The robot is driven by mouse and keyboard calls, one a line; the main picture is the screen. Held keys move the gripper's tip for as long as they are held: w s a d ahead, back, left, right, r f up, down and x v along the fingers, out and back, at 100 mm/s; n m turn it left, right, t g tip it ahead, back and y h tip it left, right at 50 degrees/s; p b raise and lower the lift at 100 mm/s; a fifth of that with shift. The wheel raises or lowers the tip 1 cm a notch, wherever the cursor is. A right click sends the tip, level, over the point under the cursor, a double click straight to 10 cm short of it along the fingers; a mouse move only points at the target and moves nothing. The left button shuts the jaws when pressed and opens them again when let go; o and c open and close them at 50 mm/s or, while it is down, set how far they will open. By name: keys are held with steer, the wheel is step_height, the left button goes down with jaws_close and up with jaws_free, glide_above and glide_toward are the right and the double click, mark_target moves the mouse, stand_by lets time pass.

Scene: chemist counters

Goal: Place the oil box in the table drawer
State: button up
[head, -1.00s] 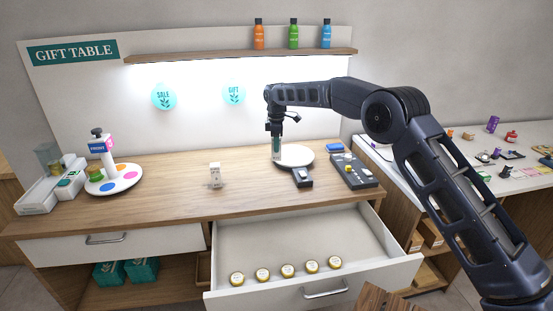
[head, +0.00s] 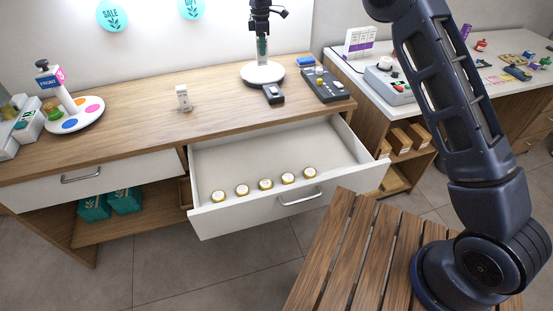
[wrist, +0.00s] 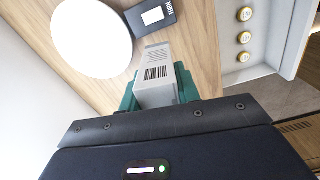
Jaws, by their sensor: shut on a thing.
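My gripper (head: 262,48) is over the wooden counter, in front of the lit back panel. In the wrist view its teal fingers (wrist: 160,88) are shut on a pale box with a barcode (wrist: 157,72), which I take to be the oil box. The white table drawer (head: 330,150) is pulled open below the counter, to the right. Its rear and right floor is bare.
Several gold-lidded jars (head: 265,184) line the drawer's front. A round white plate (head: 275,73), a small dark device (head: 273,94) and a control panel (head: 322,87) are on the counter. A small white item (head: 183,98) stands left. A slatted wooden surface (head: 345,250) is in front.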

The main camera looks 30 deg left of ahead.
steer(key=w+d+f, duration=0.2)
steer(key=d+f, duration=0.3)
steer(key=d, duration=0.6)
steer(key=s+d+f+n, duration=0.1)
steer(key=s+d+f, duration=0.2)
steer(key=d, duration=0.7)
steer(key=s+d+f, duration=0.3)
steer(key=d+f, duration=0.1)
steer(key=d, duration=0.7)
steer(key=s+d+f+n, duration=0.1)
steer(key=s+d+f, duration=0.2)
steer(key=d, duration=0.7)
steer(key=f, duration=2)
steer(key=shift+s+d, duration=0.1)
steer(key=shift+d, duration=0.1)
steer(key=shift+f, duration=0.1)
steer(key=o, duration=0.7)
steer(key=shift+o, duration=1.3)
